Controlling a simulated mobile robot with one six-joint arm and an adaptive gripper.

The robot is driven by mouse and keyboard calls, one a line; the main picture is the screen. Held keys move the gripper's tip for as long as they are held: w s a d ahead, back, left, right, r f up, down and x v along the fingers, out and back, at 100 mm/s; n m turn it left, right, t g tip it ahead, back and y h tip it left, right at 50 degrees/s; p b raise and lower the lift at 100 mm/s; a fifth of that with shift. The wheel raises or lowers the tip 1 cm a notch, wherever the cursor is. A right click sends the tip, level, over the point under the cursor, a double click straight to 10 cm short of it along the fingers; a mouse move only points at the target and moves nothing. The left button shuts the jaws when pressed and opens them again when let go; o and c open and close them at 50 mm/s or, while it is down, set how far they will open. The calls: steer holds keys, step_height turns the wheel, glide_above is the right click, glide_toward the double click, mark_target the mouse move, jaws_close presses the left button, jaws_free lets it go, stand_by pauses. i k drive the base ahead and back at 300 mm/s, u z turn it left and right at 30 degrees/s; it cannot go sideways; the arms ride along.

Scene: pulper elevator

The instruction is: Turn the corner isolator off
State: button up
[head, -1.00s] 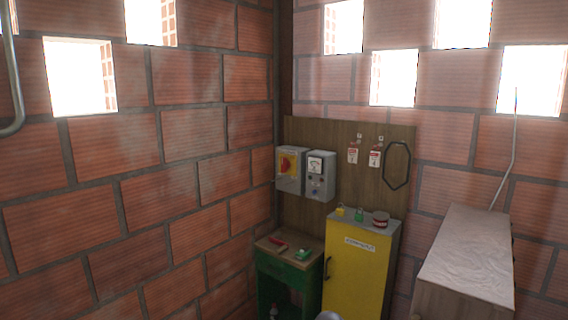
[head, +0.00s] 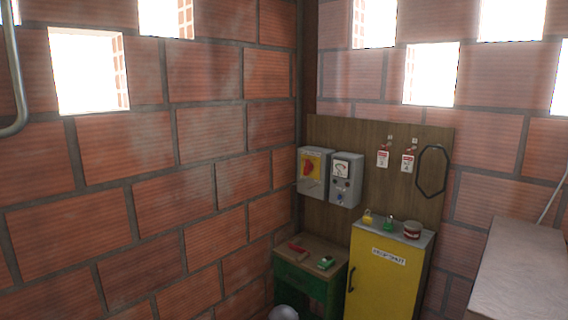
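The corner isolator (head: 312,171) is a grey box with a red rotary handle on a yellow plate. It is fixed to the left end of a wooden board in the corner, and a thin rod or lever shows at its left side. The handle's exact position is too small to tell. A second grey box (head: 346,180) with a meter and buttons is mounted right beside it. My gripper is not clearly in view; a rounded grey shape (head: 284,313) at the bottom edge may be part of my arm.
Below the boxes stands a green bench (head: 308,285) with red and green items on top. A yellow cabinet (head: 384,280) beside it carries padlocks and a red-and-white round item. Tags and a black loop hang on the board (head: 330,128). A pale-topped block (head: 520,265) stands at right.

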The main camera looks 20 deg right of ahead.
mark_target(308, 167)
steer(key=u, duration=0.2)
steer(key=i, duration=1.3)
steer(key=z, duration=0.4)
